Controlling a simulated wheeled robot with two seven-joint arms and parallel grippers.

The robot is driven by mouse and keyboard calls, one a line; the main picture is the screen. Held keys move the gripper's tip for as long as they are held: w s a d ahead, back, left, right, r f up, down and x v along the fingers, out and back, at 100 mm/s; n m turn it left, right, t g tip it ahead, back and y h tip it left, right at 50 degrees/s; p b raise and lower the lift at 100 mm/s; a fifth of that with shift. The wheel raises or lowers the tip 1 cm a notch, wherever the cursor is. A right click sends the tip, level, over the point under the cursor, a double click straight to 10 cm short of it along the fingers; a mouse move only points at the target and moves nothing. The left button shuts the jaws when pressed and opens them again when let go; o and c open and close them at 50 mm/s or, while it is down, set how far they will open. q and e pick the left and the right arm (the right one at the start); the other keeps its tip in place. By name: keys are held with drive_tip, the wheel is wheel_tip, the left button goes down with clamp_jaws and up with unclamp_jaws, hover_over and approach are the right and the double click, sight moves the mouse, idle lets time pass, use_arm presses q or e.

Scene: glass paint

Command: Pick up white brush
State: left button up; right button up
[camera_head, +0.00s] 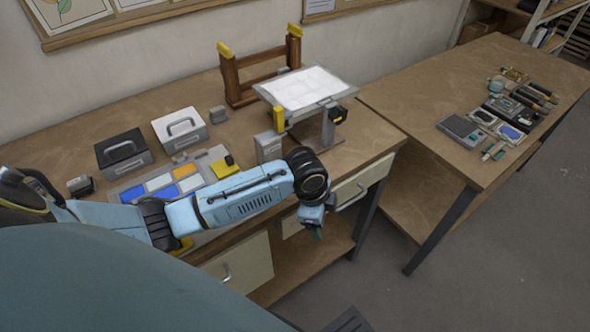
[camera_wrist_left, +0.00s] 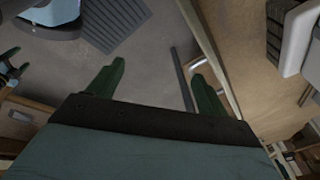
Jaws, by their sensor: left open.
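I cannot make out a white brush in either view. My left gripper (camera_head: 313,228) hangs past the front edge of the near workbench (camera_head: 365,150), in front of its drawers. In the left wrist view its two dark green fingers (camera_wrist_left: 158,75) are apart, with nothing between them and floor beyond. Small blue and green parts at the left edge of that view look like my right gripper (camera_wrist_left: 12,66), cut off and too small to judge.
On the bench are a dark box (camera_head: 123,150), a white box (camera_head: 180,129), a paint palette (camera_head: 130,194), a wooden rack (camera_head: 232,82) and a raised stand with a white panel (camera_head: 305,88). A second table (camera_head: 425,95) at right holds several small tools, including a grey flat device (camera_head: 460,129).

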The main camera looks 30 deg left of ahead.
use_arm(q)
drive_tip(key=w+a+r+m+g+y+p, duration=0.1)
drive_tip(key=w+a+r+m, duration=0.3)
drive_tip(key=r, duration=0.5)
drive_tip(key=w+a+r+m+g+y+p, duration=0.1)
drive_tip(key=a+r+m+y, duration=0.1)
drive_tip(key=a+r+m, duration=0.5)
wheel_tip(320, 180, down, 5)
drive_tip(key=n, duration=0.3)
drive_tip(key=shift+w+d+f, duration=0.15)
drive_tip(key=shift+f, duration=0.05)
drive_tip(key=f, duration=0.4)
drive_tip(key=shift+s+f, duration=0.15)
drive_tip(key=shift+s, duration=0.05)
drive_tip(key=shift+f, duration=0.5)
drive_tip(key=c, duration=1.2)
drive_tip(key=shift+o, duration=0.2)
wheel_tip(320, 180, up, 10)
drive_tip(key=shift+r, duration=0.1)
drive_tip(key=o, duration=0.6)
drive_tip(key=shift+c, duration=0.2)
drive_tip(key=c, duration=0.4)
